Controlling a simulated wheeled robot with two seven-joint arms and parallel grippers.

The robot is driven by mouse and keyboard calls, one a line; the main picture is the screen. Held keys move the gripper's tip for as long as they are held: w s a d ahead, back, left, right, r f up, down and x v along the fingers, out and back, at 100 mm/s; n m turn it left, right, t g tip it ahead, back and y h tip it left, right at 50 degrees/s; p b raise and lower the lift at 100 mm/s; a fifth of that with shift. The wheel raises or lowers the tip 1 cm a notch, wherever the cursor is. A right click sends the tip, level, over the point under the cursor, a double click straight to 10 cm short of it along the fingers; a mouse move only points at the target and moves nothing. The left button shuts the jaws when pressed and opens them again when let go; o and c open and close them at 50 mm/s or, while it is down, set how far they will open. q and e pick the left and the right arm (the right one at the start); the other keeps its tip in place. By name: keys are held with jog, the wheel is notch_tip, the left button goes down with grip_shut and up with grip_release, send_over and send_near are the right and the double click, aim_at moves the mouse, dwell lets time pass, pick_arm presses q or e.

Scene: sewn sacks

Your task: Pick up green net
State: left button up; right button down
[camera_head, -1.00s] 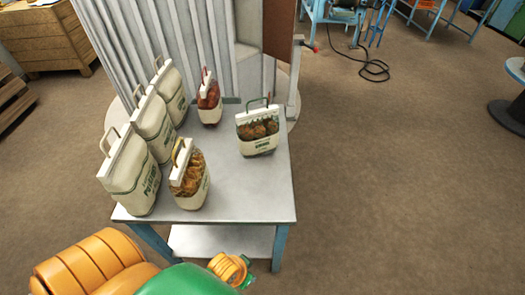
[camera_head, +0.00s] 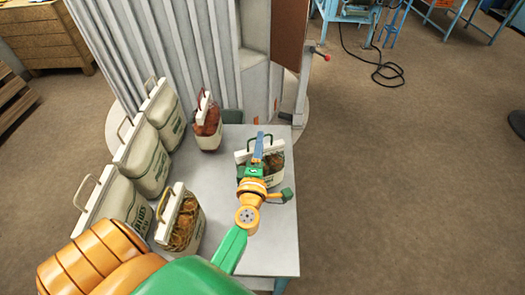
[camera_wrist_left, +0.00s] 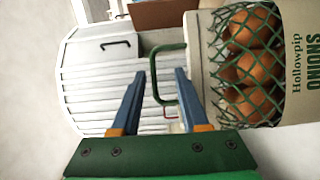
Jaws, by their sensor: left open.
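The green net sack (camera_head: 275,165) stands upright at the right part of the table, with onions behind green netting and a green handle on its white top strip. My left gripper (camera_head: 258,142) is over it and hides part of its front. In the left wrist view the sack (camera_wrist_left: 252,65) is at the right, turned sideways, labelled Hollowpip onions. There my left gripper (camera_wrist_left: 160,72) is open, and the bar of the green handle (camera_wrist_left: 153,72) shows between its two fingers. They do not grip it. My right gripper is not in view.
On the grey table (camera_head: 232,215) stand a red-handled net sack (camera_head: 207,125), a yellow-handled one (camera_head: 180,220) and several cream sacks (camera_head: 143,155) along the left. A grey corrugated structure (camera_head: 150,50) rises behind.

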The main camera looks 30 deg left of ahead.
pick_arm(q)
jog(key=shift+w+a+f+n, duration=0.15)
jog(key=shift+w+a+n, duration=0.15)
jog(key=shift+w+a, duration=0.2)
jog(key=shift+w+r, duration=0.2)
jog(key=shift+r, duration=0.05)
jog(key=shift+w+a+r, duration=0.3)
jog(key=shift+w+r, duration=0.3)
jog(key=shift+w, duration=0.1)
jog(key=shift+f+x, duration=0.25)
jog(key=shift+x, duration=0.9)
jog(key=shift+w+a+f, duration=0.2)
jog(key=shift+w+a, duration=0.05)
jog(key=shift+w, duration=0.05)
jog(key=shift+s+d+r, duration=0.2)
jog(key=shift+s, duration=0.05)
grip_shut()
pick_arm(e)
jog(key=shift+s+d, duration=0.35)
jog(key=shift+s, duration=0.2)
pick_arm(q)
jog(key=shift+a, duration=0.1)
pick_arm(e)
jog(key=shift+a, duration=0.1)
